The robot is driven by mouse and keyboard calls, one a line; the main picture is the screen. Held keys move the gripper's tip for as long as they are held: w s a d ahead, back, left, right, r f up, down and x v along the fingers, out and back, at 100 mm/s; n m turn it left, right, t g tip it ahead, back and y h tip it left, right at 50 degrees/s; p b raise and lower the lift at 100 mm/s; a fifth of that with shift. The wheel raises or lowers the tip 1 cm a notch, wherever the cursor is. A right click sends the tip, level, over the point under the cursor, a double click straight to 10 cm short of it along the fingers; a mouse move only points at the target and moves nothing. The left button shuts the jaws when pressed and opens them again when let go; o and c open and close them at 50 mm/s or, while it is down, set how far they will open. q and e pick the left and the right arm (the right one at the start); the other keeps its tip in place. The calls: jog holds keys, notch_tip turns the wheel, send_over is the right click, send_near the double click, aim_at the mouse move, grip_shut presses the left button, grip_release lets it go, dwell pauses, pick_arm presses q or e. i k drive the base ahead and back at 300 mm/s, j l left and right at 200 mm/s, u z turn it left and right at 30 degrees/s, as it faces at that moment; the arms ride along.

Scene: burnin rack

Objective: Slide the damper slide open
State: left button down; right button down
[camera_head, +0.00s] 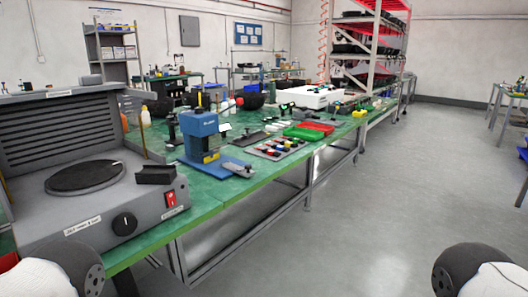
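A grey bench unit (105,205) with a louvred back panel (60,130) stands at the near left on the green bench. A black round plate (85,177) lies on its top. A black block-shaped piece (155,174) sits at the top right of the unit; it may be the damper slide, but I cannot tell for sure. The front has a black knob (124,223) and a red switch (170,199). Its label is too small to read surely. Only parts of my arms show at the bottom corners; neither gripper is in view.
A blue press (200,138) stands right of the unit on the green bench (240,188). Beyond it are a tray of coloured parts (277,148), a green bin (303,133) and a red bin. A tall rack stands at the back. The grey floor (400,190) at right is clear.

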aim_at(28, 87)
jog(key=i+j+u, duration=0.1)
jog(key=u, duration=0.3)
jog(key=i+j+u, duration=0.15)
jog(key=j+u, duration=0.15)
jog(key=u, duration=0.15)
jog(key=i+j+u, duration=0.15)
jog(key=u, duration=0.25)
